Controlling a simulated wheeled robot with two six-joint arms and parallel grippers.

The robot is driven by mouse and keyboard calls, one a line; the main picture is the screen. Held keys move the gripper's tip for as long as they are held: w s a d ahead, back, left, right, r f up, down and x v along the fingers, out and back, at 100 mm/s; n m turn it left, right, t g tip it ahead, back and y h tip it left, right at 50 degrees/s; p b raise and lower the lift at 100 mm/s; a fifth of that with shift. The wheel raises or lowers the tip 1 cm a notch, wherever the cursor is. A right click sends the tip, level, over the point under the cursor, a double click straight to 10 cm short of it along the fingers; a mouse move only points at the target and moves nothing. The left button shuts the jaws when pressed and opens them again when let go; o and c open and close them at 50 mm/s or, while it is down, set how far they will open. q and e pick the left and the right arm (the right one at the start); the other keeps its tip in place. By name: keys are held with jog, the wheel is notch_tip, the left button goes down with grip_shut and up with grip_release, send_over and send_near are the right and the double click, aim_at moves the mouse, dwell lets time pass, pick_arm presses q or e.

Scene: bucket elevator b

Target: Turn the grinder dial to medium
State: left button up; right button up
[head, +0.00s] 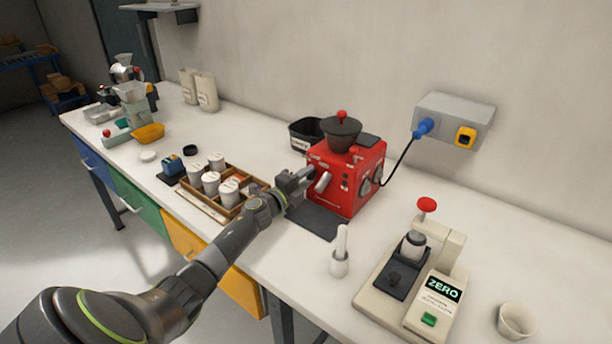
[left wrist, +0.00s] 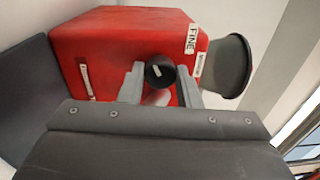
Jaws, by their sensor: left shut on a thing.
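The red grinder (head: 345,178) stands near the wall, with a dark hopper (head: 341,135) on top. My left gripper (head: 308,178) is at its left-hand face. In the left wrist view, the black round dial (left wrist: 157,70) with a small white mark sits between the fingers of my left gripper (left wrist: 160,80), which is shut on it. A FINE label (left wrist: 191,38) is beside the dial, and a second label (left wrist: 199,64), too small to read surely, is by one finger. I cannot tell which label the mark points to. My right gripper is not in view.
A wooden tray (head: 203,205) with several white canisters lies left of my arm. A white scale-like device (head: 410,283) marked ZERO stands front right, near a small cup (head: 515,320). A black cable runs from the grinder to a wall socket box (head: 455,118).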

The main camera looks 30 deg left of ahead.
pick_arm(q)
jog(key=shift+n, duration=0.5)
jog(key=o, duration=1)
jog(key=shift+c, duration=0.2)
jog(key=shift+s, duration=0.1)
